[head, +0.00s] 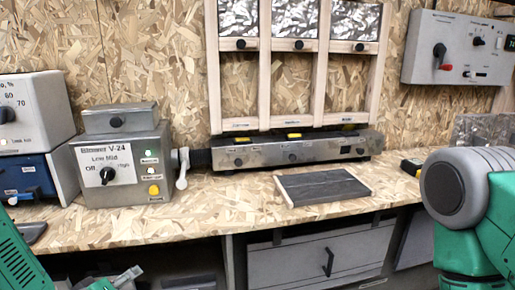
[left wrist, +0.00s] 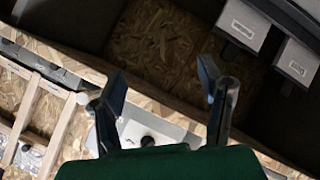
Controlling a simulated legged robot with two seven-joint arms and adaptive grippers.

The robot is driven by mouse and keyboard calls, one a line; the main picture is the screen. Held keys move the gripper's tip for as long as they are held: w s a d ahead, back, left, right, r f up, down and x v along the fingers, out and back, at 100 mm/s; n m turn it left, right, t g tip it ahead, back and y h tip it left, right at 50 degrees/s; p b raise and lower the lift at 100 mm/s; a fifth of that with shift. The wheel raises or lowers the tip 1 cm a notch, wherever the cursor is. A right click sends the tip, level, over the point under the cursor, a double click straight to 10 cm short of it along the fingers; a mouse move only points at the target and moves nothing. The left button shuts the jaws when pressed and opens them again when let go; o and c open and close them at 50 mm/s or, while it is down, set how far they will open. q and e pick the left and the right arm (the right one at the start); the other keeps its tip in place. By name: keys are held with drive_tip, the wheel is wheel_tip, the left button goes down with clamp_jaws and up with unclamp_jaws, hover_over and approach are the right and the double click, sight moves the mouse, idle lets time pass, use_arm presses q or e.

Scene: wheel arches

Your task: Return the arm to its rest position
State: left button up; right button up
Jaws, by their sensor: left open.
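My left gripper (left wrist: 165,98) shows in the left wrist view with its two dark metal fingers spread apart and nothing between them. Behind the fingers are chipboard, dark shelving and part of a grey panel, all apart from the fingers as far as I can tell. In the head view, green parts of my body show at the lower left and a green and grey arm link at the right. My right gripper is in neither view.
The chipboard workbench (head: 235,195) holds a grey blower box (head: 130,190), a blue-and-white unit (head: 30,178), a long metal control bar (head: 290,152) and a dark flat panel (head: 322,186). A wooden frame (head: 212,70) stands behind. A grey control box (head: 455,50) hangs at right. Drawers (head: 290,268) are below.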

use_arm(q)
drive_tip(key=s+d+f+m+g, duration=0.1)
drive_tip(key=s+f+m+g, duration=0.2)
drive_tip(key=s, duration=0.6)
drive_tip(key=s+d+f+m+g, duration=0.1)
drive_tip(key=s+f+m+g, duration=0.2)
drive_tip(key=s+f, duration=0.4)
drive_tip(key=s+d+f+m+g, duration=0.1)
drive_tip(key=s+f+m+g, duration=0.2)
drive_tip(key=s, duration=1)
wheel_tip(320, 180, down, 3)
drive_tip(key=shift+d+r+g, duration=0.1)
drive_tip(key=shift+d+g, duration=0.2)
drive_tip(key=shift+g, duration=0.8)
